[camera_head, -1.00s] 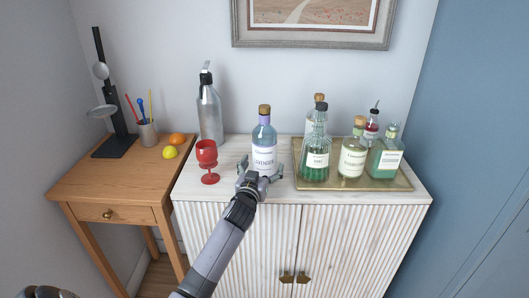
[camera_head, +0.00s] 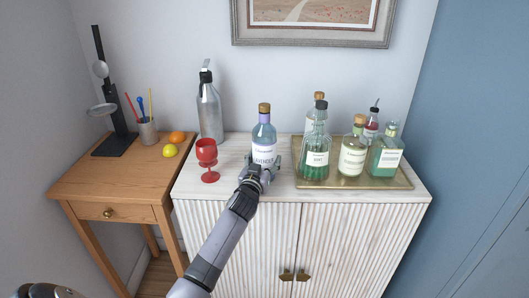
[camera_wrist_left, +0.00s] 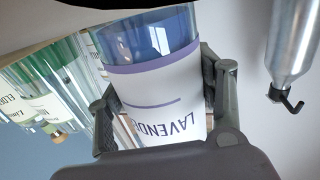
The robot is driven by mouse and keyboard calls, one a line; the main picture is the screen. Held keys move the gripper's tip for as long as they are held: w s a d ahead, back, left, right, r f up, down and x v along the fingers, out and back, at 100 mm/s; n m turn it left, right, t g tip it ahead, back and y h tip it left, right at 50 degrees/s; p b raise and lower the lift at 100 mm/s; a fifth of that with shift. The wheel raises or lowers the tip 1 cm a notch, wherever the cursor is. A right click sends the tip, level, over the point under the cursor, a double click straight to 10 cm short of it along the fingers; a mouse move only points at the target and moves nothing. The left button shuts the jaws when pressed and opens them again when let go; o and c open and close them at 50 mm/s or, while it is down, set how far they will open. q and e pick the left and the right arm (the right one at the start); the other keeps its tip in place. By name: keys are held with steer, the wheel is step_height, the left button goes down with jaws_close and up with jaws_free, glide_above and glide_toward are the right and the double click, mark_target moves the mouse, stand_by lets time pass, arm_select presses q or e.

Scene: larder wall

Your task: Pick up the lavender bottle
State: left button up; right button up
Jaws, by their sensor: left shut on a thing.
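The lavender bottle (camera_head: 264,138), blue-violet glass with a brown stopper and a white LAVENDER label, stands upright on the white ribbed cabinet (camera_head: 232,168). My left gripper (camera_head: 258,170) is at the bottle's front, its fingers shut on the bottle's lower part. In the left wrist view the fingers (camera_wrist_left: 160,95) lie on both sides of the white label of the bottle (camera_wrist_left: 155,80). The bottle appears to rest on the cabinet top; its base is partly hidden by the gripper. My right gripper is not in view.
A red goblet (camera_head: 207,155) stands close to the bottle's left, with a grey metal bottle (camera_head: 210,115) behind it. A brass tray (camera_head: 400,180) with several glass bottles is close on the right. A wooden side table (camera_head: 75,185) stands left.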

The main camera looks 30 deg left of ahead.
arm_select(q)
jaws_close()
steer(key=shift+w+r, duration=0.1)
steer(key=shift+r, duration=0.1)
stand_by(0.4)
steer(key=shift+r, duration=0.1)
